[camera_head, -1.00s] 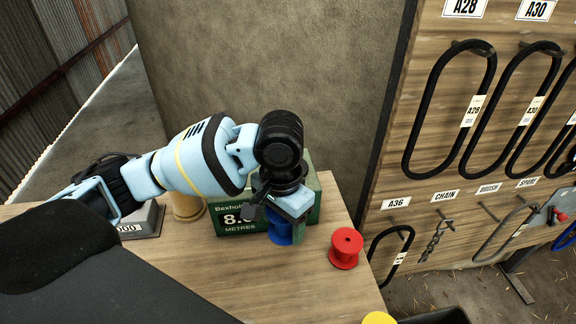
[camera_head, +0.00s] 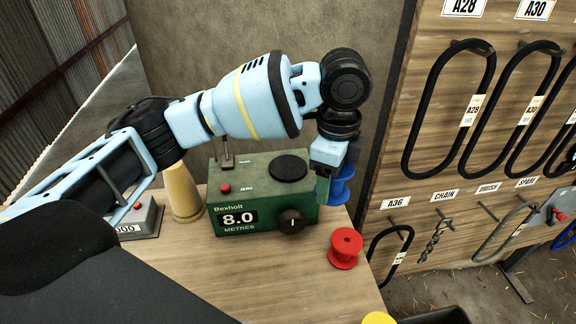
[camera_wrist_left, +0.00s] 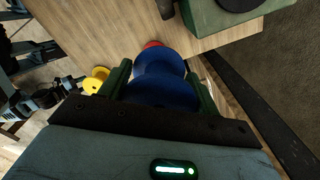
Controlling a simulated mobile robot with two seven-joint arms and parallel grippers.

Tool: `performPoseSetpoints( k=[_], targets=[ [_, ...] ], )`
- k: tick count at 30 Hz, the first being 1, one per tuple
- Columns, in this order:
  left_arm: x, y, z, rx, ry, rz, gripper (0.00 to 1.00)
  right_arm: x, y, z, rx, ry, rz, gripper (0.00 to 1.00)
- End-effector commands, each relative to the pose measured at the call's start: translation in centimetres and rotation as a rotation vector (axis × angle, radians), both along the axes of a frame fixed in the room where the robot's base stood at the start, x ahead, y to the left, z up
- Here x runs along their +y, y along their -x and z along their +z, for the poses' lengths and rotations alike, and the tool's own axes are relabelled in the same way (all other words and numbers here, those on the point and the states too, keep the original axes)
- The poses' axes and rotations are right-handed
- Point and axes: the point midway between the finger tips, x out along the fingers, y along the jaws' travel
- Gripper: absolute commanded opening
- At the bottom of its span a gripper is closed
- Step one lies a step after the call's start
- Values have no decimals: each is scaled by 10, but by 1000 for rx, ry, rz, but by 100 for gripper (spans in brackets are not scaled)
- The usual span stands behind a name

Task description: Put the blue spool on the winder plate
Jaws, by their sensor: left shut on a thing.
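My left gripper (camera_head: 328,182) is shut on the blue spool (camera_head: 343,187), holding it just right of the green Bexholt winder box (camera_head: 258,210). In the left wrist view the blue spool (camera_wrist_left: 165,88) sits between the two green fingers. The winder plate (camera_head: 288,168) is the black round disc on top of the box and is empty. Part of the blue spool is hidden by the gripper. My right gripper is outside the head view; dark parts of my right arm (camera_wrist_left: 50,95) show small at the left of the left wrist view.
A red spool (camera_head: 345,248) stands on the bench right of the box. A yellow spool (camera_head: 378,318) shows at the bottom edge. A tan cone (camera_head: 185,200) and a grey counter (camera_head: 142,220) stand left of the box. A pegboard (camera_head: 440,190) with hanging loops rises at right.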

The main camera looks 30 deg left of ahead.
Motion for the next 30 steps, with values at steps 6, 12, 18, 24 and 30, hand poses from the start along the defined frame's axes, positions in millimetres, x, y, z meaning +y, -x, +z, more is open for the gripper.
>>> performPoseSetpoints(
  k=[6,12,18,24,30],
  targets=[
    [20,-12,-2,0,-1,8,40,0,1,-1,3,1,2,36],
    [60,-36,-7,2,-1,10,40,-3,4,-4,9,7,9,36],
    [98,-59,-11,0,0,10,40,-3,6,-7,14,8,11,36],
    [121,-74,-14,0,0,5,40,-2,7,-8,19,7,10,36],
    [126,-77,-14,-1,0,3,40,0,7,-8,19,1,4,36]
  ],
)
